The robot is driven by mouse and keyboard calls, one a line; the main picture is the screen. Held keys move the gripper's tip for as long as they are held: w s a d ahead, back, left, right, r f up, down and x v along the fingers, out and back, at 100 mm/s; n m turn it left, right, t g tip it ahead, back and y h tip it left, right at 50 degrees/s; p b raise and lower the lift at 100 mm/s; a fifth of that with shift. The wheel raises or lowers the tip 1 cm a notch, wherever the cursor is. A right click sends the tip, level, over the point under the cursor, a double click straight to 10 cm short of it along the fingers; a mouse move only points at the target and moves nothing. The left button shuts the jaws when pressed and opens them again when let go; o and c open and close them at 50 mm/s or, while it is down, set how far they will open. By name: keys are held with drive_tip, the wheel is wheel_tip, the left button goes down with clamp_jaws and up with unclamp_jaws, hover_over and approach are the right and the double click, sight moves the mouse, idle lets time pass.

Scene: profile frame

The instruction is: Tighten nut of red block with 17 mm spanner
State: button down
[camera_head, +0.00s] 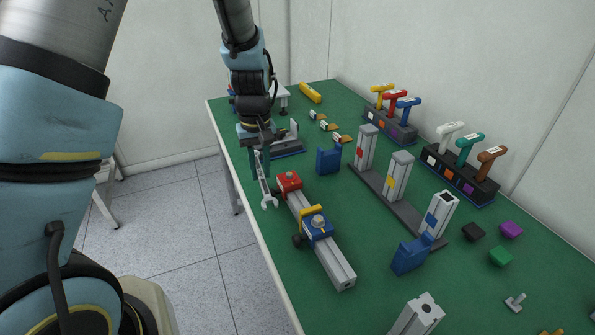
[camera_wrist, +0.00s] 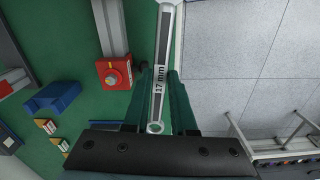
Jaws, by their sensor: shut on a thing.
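My gripper (camera_head: 260,165) is shut on a silver spanner (camera_head: 268,194), which hangs open end down near the left edge of the table. In the wrist view the spanner (camera_wrist: 162,70) lies between the dark green fingers (camera_wrist: 160,98) and reads "17 mm". The red block (camera_head: 289,183) sits on a grey aluminium profile (camera_head: 331,265), just right of the spanner and apart from it. The red block also shows in the wrist view (camera_wrist: 124,65), with its nut (camera_wrist: 113,78) facing the camera. A blue block (camera_head: 317,228) with a nut and a yellow part sits nearer on the same profile.
Upright profiles (camera_head: 399,176) on a dark base stand right of the red block. Blue holders (camera_head: 328,161) (camera_head: 411,254) stand on the green table (camera_head: 283,253). Racks of coloured-handled tools (camera_head: 461,176) line the back. Floor (camera_head: 190,220) lies beyond the table's left edge.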

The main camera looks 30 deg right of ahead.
drive_tip(key=shift+m, duration=0.4)
drive_tip(key=s+d+b, duration=0.1)
drive_tip(key=s+d, duration=0.1)
drive_tip(key=s+d+f+b, duration=0.1)
drive_tip(key=s+d, duration=0.1)
drive_tip(key=s, duration=0.1)
drive_tip(key=s+d+f+b, duration=0.1)
drive_tip(key=s+d, duration=0.1)
drive_tip(key=shift+s+f, duration=0.15)
drive_tip(key=shift+s, duration=0.1)
drive_tip(key=shift+r, duration=0.25)
drive_tip(key=shift+p, duration=0.55)
idle(0.4)
drive_tip(key=shift+f+b, duration=0.8)
drive_tip(key=shift+f, duration=0.4)
idle(0.4)
drive_tip(key=shift+s, duration=0.1)
